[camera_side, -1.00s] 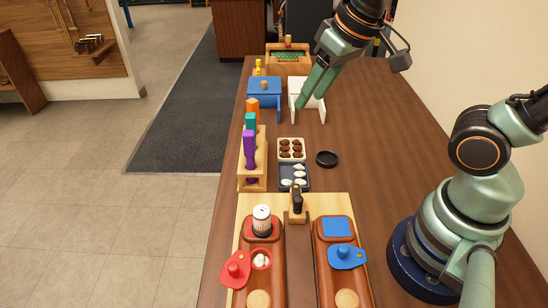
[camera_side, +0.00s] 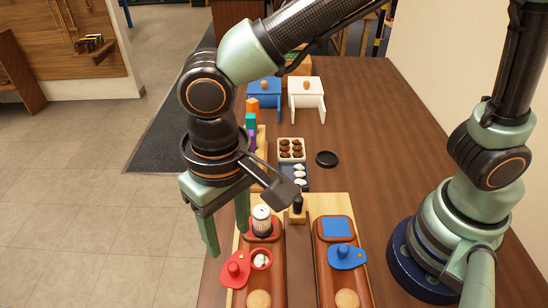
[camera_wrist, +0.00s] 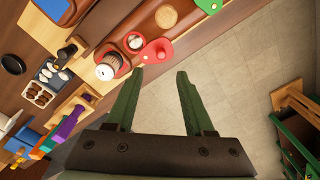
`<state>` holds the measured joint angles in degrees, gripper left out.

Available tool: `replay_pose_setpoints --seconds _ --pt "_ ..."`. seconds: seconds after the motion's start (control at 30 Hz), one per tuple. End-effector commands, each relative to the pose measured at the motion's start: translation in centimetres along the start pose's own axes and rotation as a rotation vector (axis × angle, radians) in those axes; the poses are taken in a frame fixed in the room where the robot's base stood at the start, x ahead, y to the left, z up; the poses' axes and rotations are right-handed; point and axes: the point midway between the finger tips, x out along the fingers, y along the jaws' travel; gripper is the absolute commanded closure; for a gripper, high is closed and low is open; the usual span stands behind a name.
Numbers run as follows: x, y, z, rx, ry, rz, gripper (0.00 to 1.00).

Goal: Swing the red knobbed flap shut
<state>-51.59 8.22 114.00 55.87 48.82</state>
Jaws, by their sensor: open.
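The red flap (camera_side: 235,270) with its round knob lies swung out to the left of a round opening (camera_side: 262,259) in the brown saddle, in the side view. White pieces show in the opening, which is uncovered. The red flap also shows in the wrist view (camera_wrist: 157,52), just beyond the fingertips, beside the opening (camera_wrist: 134,41). My gripper (camera_side: 228,243) is open and empty, pointing down above and behind the flap, near the table's left edge. Its two green fingers (camera_wrist: 160,72) are apart, and nothing is between them. I see no contact with the flap.
A white-and-black canister (camera_side: 262,221) stands right behind the opening, close to my fingers. A second saddle with a blue knobbed flap (camera_side: 347,257) lies to the right. A black clamp-like piece (camera_side: 298,204) stands behind. A wooden rack and trays stand farther back. Left of the table is open floor.

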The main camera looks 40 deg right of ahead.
Motion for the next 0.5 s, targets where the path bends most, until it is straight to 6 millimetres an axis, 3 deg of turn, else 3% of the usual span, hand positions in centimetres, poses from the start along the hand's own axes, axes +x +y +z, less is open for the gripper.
replay_pose_setpoints --seconds 0.3,0.5 --pt "6.2 0.0 0.2 -0.001 -0.003 0.004 0.47" --pt "8.4 -0.1 0.2 -0.001 -0.002 0.001 0.47"
